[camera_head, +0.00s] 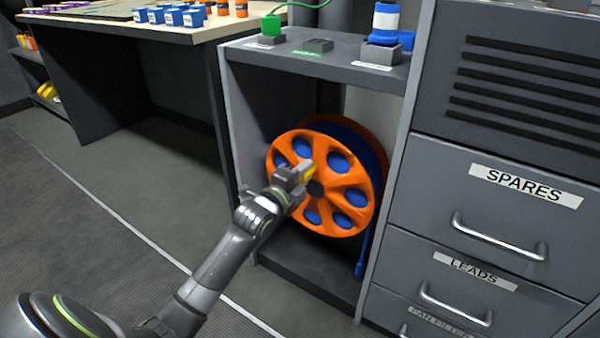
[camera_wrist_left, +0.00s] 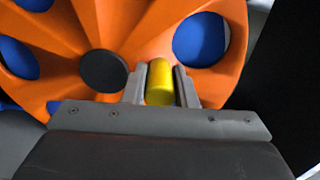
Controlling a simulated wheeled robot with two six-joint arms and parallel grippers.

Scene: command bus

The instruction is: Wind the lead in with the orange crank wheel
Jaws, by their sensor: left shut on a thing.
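The orange crank wheel (camera_head: 337,213) stands upright inside an open grey cabinet in the head view, with blue showing through its round holes. Its dark hub (camera_wrist_left: 104,71) shows in the left wrist view. A yellow crank handle (camera_wrist_left: 160,84) sticks out from the wheel, to the right of the hub in the wrist view. My left gripper (camera_wrist_left: 161,88) is shut on the yellow handle, one finger on each side. In the head view the gripper (camera_head: 297,177) covers part of the wheel left of its hub. A blue lead (camera_head: 362,252) hangs down at the wheel's right side.
The cabinet's left wall (camera_head: 232,125) and top shelf (camera_head: 335,68) frame the wheel closely. A drawer unit labelled SPARES (camera_head: 525,186) and LEADS, with protruding handles, stands at right. Floor (camera_head: 110,180) at left is clear.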

